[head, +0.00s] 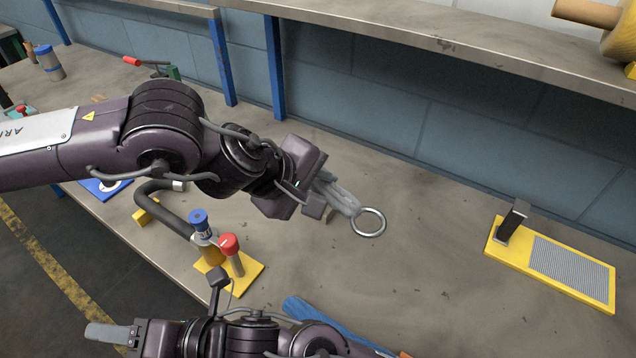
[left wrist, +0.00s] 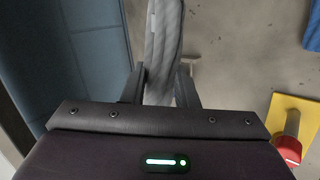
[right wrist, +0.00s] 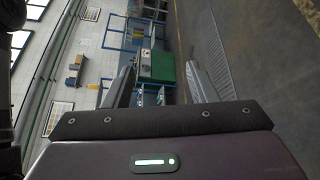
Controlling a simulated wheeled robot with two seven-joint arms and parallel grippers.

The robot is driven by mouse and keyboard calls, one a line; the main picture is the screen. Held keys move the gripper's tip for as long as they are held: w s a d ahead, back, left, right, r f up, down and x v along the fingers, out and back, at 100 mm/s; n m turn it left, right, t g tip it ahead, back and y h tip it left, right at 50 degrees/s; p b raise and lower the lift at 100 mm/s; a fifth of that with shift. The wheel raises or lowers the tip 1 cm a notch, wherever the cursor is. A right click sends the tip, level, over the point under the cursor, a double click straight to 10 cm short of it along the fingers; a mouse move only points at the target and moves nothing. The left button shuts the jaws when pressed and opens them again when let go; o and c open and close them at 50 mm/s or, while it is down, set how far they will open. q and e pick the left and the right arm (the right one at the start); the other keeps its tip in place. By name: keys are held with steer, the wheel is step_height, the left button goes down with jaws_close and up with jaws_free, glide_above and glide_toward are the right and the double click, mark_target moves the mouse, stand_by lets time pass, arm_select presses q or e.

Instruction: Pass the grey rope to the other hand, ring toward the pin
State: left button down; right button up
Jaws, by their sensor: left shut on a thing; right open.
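The grey rope (head: 340,194) is a folded bundle with a metal ring (head: 368,222) at its right end. My left gripper (head: 322,190) is shut on it above the bench, and the ring sticks out to the right. In the left wrist view the rope (left wrist: 163,45) runs between the fingers; the ring is out of that view. A dark upright post (head: 513,218), perhaps the pin, stands on a yellow plate (head: 545,262) at the right, apart from the ring. My right gripper (head: 112,332) is open and empty at the lower left, off the bench's front edge, pointing left.
A blue bundle (head: 300,308) lies near my right arm. The bench (head: 440,270) between ring and post is clear.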

steer(key=s+d+f+m, duration=0.1)
steer(key=s+f+m, duration=0.3)
steer(key=f, duration=0.4)
steer(key=s+d+f+m, duration=0.1)
steer(key=s+f+m, duration=0.2)
steer(key=f, duration=0.4)
steer(key=s+d+f+m, duration=0.3)
steer(key=s+f+m, duration=0.1)
steer(key=s+f, duration=0.25)
steer(key=s+d+f+m, duration=0.3)
steer(key=s+f+m, duration=0.15)
steer(key=s, duration=0.35)
steer(key=w+d+f+m+t+h, duration=0.2)
steer(key=w+d+f+m+h, duration=0.25)
steer(key=w+d+f, duration=0.5)
steer(key=w+d+f+m+t+h, duration=0.1)
steer(key=w+d+f+m+h, duration=0.45)
steer(key=f, duration=0.75)
steer(key=s+d+f+m+g+h, duration=0.1)
steer(key=s+d+f+m+h, duration=0.1)
steer(key=d, duration=0.6)
steer(key=s+d+f+m+g+h, duration=0.1)
steer(key=s+d+f+m, duration=0.3)
steer(key=d, duration=0.5)
steer(key=s+d+f+m+g+h, duration=0.2)
steer(key=d+f, duration=0.4)
steer(key=d, duration=0.3)
steer(key=shift+s+f+m+h, duration=0.3)
steer(key=shift+s+m+h, duration=0.3)
steer(key=shift+s+m, duration=0.45)
